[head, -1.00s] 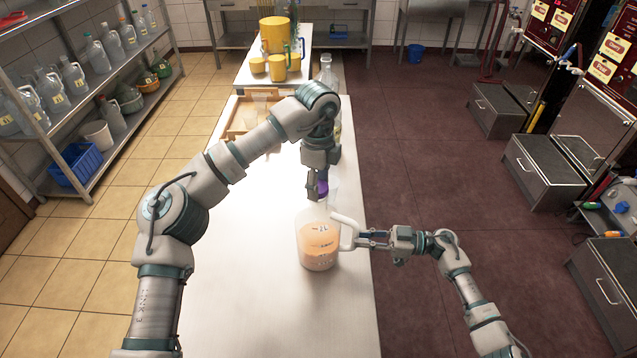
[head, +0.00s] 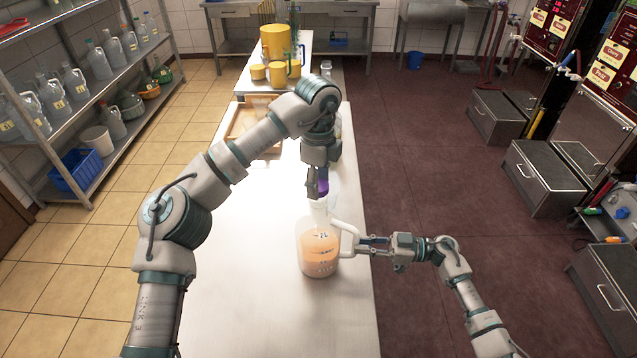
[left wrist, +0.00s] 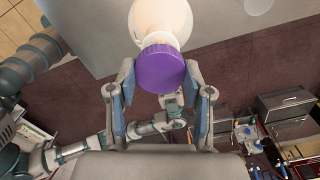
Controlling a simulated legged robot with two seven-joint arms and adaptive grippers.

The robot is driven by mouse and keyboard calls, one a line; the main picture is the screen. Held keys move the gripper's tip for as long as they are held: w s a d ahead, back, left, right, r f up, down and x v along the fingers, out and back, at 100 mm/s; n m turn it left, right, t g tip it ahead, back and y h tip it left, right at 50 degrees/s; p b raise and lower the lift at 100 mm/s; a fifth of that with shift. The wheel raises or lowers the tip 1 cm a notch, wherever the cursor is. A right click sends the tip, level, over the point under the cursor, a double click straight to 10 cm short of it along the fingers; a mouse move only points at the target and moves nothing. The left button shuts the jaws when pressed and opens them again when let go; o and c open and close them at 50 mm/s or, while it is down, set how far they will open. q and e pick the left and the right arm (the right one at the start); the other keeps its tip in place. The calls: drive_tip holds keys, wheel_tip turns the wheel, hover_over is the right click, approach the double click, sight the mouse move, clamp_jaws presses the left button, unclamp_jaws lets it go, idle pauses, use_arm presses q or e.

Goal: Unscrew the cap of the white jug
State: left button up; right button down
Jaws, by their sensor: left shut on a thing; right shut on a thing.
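The white jug (head: 319,256), translucent with orange liquid inside, stands upright near the right edge of the white table (head: 250,310). My left gripper (head: 319,188) points down from above and is shut on the purple cap (left wrist: 162,69), directly over the jug's neck (head: 318,208). The cap also shows in the head view (head: 323,187). Pale neck shows below the cap; I cannot tell whether the two still touch. My right gripper (head: 362,243) is shut on the jug's white handle (head: 346,234) from the right side.
A wooden tray (head: 238,128) lies farther back on the table. Yellow containers (head: 276,42) stand on a table behind. Shelves with jugs (head: 100,62) line the left, and dark cabinets (head: 545,172) stand on the right. The table left of the jug is clear.

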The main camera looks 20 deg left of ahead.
use_arm(q)
wheel_tip(320, 180, up, 4)
drive_tip(key=shift+f, duration=0.25)
use_arm(e)
drive_tip(key=c, duration=1)
unclamp_jaws()
